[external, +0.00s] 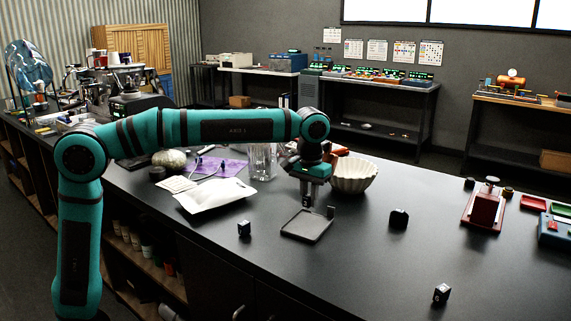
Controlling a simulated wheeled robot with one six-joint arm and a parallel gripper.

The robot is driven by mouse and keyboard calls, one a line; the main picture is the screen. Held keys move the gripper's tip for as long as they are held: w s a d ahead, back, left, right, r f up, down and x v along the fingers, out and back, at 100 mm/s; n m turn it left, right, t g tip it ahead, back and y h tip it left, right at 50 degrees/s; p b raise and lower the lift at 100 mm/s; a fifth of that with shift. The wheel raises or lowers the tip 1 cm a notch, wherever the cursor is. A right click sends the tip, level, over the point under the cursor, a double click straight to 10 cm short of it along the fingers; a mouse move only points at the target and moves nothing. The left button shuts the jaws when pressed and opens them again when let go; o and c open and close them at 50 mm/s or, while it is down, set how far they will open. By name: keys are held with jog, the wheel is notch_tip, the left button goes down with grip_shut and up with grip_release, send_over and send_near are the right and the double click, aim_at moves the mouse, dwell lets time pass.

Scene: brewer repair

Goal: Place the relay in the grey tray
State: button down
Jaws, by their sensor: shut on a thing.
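The grey tray (299,233) is a flat, dark grey square with a low rim, lying on the black bench near the middle of the external view. My gripper (307,206) points down over the tray's back part. It is shut on the relay, a small dark piece mostly hidden between the fingers. I cannot tell whether the relay touches the tray floor.
A small black block (244,229) stands left of the tray and another (441,294) at the front right. A cream fluted bowl (354,176) is close behind my gripper. A white packet (215,195) lies left. A red press (484,207) stands right.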

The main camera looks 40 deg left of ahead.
aim_at(308, 225)
jog(key=shift+f, duration=3)
jog(key=c, duration=1.3)
grip_release()
jog(key=shift+f, duration=0.15)
notch_tip(308, 225, up, 12)
jog(key=shift+r, duration=0.15)
